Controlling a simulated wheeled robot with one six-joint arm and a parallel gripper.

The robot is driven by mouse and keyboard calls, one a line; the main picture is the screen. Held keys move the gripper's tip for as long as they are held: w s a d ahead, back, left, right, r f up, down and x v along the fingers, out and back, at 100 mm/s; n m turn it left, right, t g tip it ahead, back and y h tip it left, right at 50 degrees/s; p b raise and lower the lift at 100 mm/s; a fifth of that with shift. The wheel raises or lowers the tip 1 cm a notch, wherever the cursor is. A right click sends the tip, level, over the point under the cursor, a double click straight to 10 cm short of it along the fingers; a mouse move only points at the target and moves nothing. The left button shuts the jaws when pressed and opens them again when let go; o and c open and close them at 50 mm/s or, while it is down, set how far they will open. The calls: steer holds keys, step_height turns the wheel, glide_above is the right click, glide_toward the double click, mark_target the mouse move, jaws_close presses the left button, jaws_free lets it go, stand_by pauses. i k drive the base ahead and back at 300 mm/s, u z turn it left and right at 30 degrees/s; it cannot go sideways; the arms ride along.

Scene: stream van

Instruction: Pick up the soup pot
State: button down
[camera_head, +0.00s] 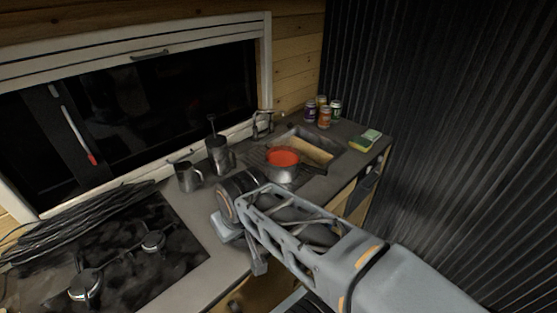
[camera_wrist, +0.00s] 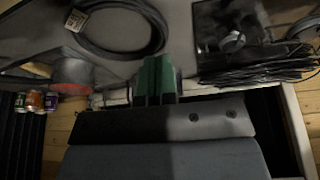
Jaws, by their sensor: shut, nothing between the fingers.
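The soup pot (camera_head: 283,171) is a grey pot with red soup in it. In the head view it stands on the counter beside the sink, with a dark handle toward the right. My arm reaches in front of it, and its end is left of and nearer than the pot. In the wrist view the pot (camera_wrist: 73,72) is at the left, with a red edge showing. My gripper (camera_wrist: 156,60) shows there as two green fingers held together, with nothing between them. It is apart from the pot. Its fingertips cannot be made out in the head view.
A metal mug (camera_head: 188,177) and a dark press (camera_head: 220,158) stand left of the pot. The sink (camera_head: 315,150), several cans (camera_head: 324,117) and a sponge (camera_head: 370,136) are behind and right. A stove (camera_head: 120,262) and black cables (camera_head: 75,215) fill the left.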

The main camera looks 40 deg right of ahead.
mark_target(283, 164)
steer(key=k, duration=0.5)
steer(key=u, duration=3.6)
steer(key=k, duration=1.4)
steer(key=z, duration=1.55)
